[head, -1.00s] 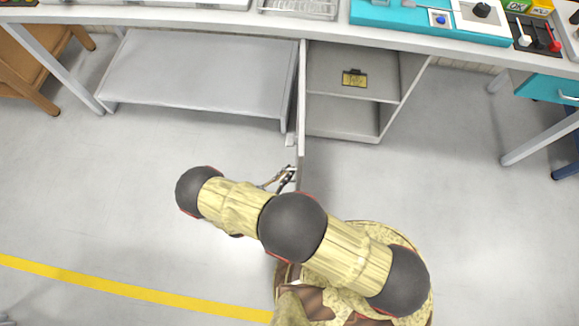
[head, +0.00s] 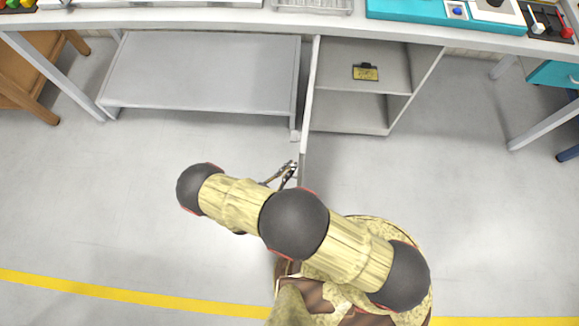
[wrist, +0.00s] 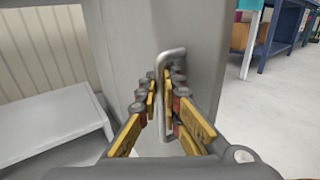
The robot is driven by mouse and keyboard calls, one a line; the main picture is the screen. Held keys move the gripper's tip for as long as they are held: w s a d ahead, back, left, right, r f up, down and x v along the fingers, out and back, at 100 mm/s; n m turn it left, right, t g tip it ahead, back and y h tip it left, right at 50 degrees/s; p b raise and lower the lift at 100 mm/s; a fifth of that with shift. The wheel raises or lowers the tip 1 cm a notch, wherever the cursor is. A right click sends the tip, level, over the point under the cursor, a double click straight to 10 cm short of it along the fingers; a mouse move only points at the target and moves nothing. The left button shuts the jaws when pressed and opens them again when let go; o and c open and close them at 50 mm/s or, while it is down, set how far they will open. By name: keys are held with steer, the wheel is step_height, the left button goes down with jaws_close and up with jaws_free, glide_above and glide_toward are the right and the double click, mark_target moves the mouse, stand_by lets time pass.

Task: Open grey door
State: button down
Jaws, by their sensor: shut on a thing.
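The grey door (head: 309,100) stands swung out from the grey cabinet (head: 349,128) under the bench. In the head view it shows nearly edge-on, and the cabinet's shelves are exposed to its right. My gripper (head: 287,170) is at the door's near end, partly hidden behind my arm. In the wrist view the door's face (wrist: 205,45) fills the middle. Its upright bar handle (wrist: 172,52) lies between the yellow fingers of my gripper (wrist: 161,98), which are closed around it.
A yellow-and-black item (head: 365,72) lies on the cabinet's upper shelf. A low grey shelf (head: 200,70) is left of the door. The bench top (head: 300,22) runs above. Open floor lies in front, with a yellow line (head: 120,295) across it.

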steer(key=c, duration=2.3)
jaws_free()
steer(key=shift+s, duration=0.1)
steer(key=v, duration=0.7)
steer(key=shift+s+a, duration=0.15)
steer(key=shift+s, duration=0.1)
